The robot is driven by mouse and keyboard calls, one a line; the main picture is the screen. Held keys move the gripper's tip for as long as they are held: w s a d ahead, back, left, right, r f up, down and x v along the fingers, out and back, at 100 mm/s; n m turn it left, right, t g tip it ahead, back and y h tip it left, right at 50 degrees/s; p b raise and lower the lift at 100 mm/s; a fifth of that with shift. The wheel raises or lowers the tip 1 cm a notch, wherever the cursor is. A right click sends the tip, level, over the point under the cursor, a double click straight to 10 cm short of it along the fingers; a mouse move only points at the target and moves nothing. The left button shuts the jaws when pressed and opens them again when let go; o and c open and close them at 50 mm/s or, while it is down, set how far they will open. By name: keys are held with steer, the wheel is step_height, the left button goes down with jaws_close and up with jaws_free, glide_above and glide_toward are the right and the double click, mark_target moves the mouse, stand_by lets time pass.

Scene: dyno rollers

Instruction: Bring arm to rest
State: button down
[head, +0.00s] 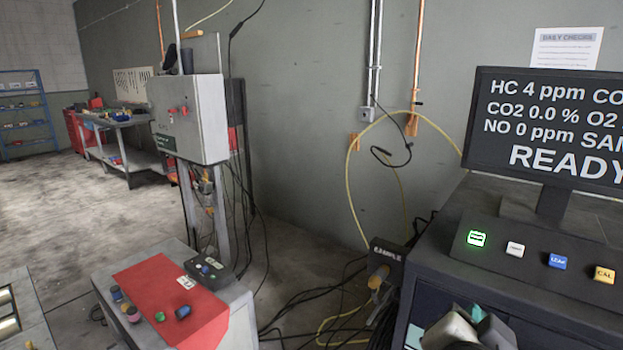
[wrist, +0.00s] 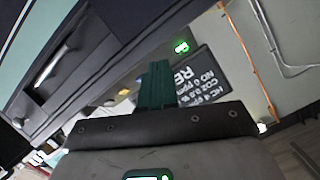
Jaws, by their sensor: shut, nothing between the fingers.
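My gripper (wrist: 158,70) shows in the wrist view as dark green fingers pressed together, with nothing between them. In the head view, part of my arm and a bit of teal show at the bottom right edge, in front of the dark analyzer cabinet (head: 570,255). Most of the arm is out of the frame. In the wrist view, the fingers point toward the monitor (wrist: 200,78), which appears upside down behind them. I cannot tell the exact gap between the fingers and the cabinet.
The monitor (head: 548,128) reads READY above a row of buttons, one lit green (head: 476,239). A grey cart with a red mat (head: 172,300) stands front left. A grey control box (head: 188,118) stands behind it. Hoses and cables lie between cart and cabinet. Open floor lies at left.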

steer(key=s+d+f+n+g+y, duration=0.2)
steer(key=s+d+f+n+g, duration=0.1)
steer(key=f, duration=0.6)
steer(key=s+d+f+n+g+y, duration=0.1)
steer(key=s+d+f+n+g, duration=0.2)
steer(key=f, duration=0.7)
steer(key=s+f+n+g+y, duration=0.4)
steer(key=s+f, duration=1.1)
steer(key=s, duration=0.4)
steer(key=shift+s+d+f+n+g, duration=0.15)
steer(key=shift+d+f+n+g, duration=0.15)
steer(key=shift+n+g, duration=0.4)
